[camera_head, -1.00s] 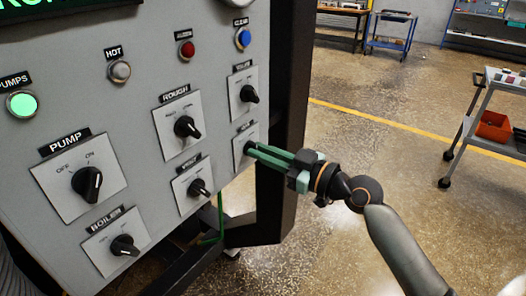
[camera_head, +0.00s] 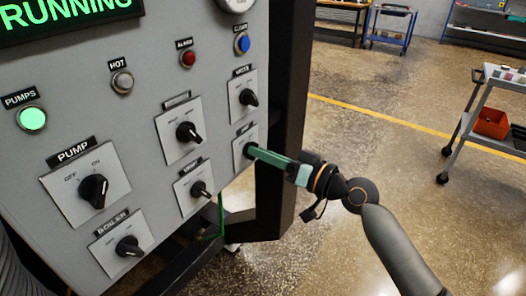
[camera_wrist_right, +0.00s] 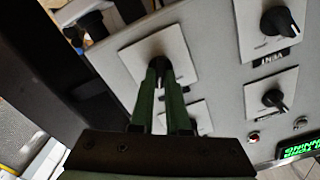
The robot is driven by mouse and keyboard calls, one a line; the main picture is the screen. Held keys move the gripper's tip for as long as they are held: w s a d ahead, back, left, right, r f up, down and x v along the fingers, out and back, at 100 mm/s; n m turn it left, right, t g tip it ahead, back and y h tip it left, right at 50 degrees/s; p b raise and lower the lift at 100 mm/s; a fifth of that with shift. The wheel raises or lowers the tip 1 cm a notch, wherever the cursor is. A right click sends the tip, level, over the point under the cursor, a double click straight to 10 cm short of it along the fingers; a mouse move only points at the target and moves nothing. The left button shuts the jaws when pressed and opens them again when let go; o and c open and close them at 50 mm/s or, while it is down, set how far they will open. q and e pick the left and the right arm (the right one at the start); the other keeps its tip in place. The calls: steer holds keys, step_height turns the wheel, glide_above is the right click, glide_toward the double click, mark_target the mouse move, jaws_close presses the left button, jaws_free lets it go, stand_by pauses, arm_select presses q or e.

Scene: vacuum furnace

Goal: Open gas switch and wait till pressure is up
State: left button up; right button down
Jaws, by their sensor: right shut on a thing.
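The gas switch (camera_head: 240,146) is a dark knob on a light square plate at the lower right of the grey control panel; its label is too small to read. My right gripper (camera_head: 254,152) comes from the right with its green fingers shut on the knob. In the right wrist view the gripper (camera_wrist_right: 161,80) has a finger on each side of the gas switch knob (camera_wrist_right: 158,64), which is partly hidden between them. A round gauge (camera_head: 235,4) is cut off at the top edge, so its reading cannot be seen. My left gripper is out of view.
The panel also carries a pump switch (camera_head: 94,189), a boiler switch (camera_head: 128,246) and other knobs close by. The pumps light (camera_head: 32,118) glows green. A display (camera_head: 66,18) reads RUNNING. A cart (camera_head: 478,125) with a red bin stands right; the floor between is clear.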

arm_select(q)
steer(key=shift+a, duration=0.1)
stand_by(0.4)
arm_select(e)
steer(key=c, duration=0.9)
jaws_free()
arm_select(q)
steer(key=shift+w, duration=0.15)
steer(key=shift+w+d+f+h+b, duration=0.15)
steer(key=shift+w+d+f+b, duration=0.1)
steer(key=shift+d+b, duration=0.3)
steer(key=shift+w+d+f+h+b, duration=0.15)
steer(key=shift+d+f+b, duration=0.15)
steer(key=shift+b, duration=0.35)
arm_select(e)
steer(key=v, duration=1.2)
steer(key=shift+s+d, duration=0.15)
steer(key=shift+d, duration=0.1)
